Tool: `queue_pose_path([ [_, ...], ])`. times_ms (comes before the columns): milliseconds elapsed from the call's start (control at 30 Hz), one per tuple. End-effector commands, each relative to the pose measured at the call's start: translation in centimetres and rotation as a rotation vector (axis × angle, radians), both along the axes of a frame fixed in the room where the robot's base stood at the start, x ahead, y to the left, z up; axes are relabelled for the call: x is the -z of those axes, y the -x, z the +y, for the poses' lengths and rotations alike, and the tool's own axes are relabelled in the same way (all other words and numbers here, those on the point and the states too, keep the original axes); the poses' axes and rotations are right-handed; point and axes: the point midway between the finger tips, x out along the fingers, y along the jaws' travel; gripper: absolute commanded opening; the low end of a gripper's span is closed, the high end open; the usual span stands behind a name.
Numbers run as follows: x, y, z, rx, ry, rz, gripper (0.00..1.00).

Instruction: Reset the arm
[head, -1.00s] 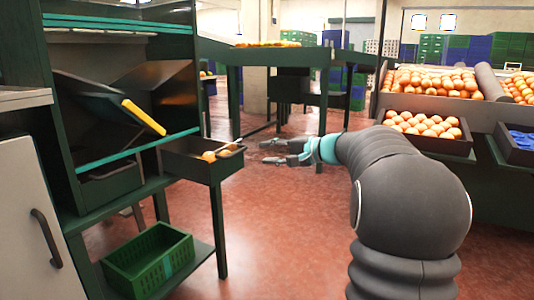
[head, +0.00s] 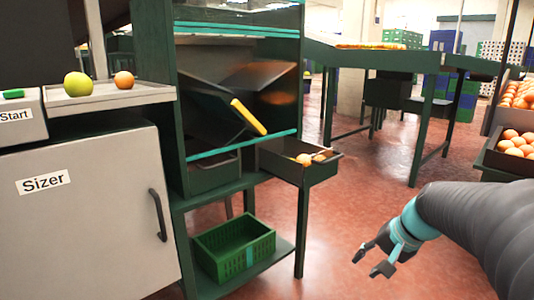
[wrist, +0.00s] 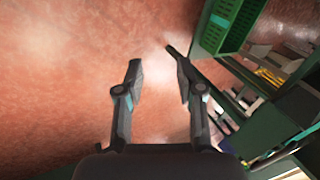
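My gripper (head: 374,263) is at the lower right of the head view, on the end of my dark grey arm with a teal wrist band. It hangs over the red floor, to the right of the green sorting stand and apart from it. In the wrist view my gripper (wrist: 158,75) has its two fingers spread, with only bare floor between them. It holds nothing.
A sizer cabinet (head: 90,215) stands at left with a green fruit (head: 77,84) and an orange (head: 124,80) on top. A dark tray (head: 285,165) holds oranges. A green crate (head: 233,248) sits on the low shelf. Floor around my gripper is clear.

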Motion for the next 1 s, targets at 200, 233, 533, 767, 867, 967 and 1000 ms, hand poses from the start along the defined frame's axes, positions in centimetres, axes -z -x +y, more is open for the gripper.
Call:
queue_pose_path([
  [200,-1.2,8.0,2.1,-0.169,0.259,0.017,0.37],
  [233,-1.3,8.9,2.3,-0.192,0.292,0.015,0.37],
  [533,-3.8,16.3,4.4,-0.395,0.529,-0.074,0.37],
  [767,-7.0,18.0,6.5,-0.459,0.560,-0.190,0.37],
  [867,-7.7,18.2,7.1,-0.477,0.562,-0.212,0.37],
  [967,-7.6,18.1,7.2,-0.482,0.561,-0.211,0.37],
  [1000,-7.6,18.1,7.2,-0.482,0.561,-0.211,0.37],
])
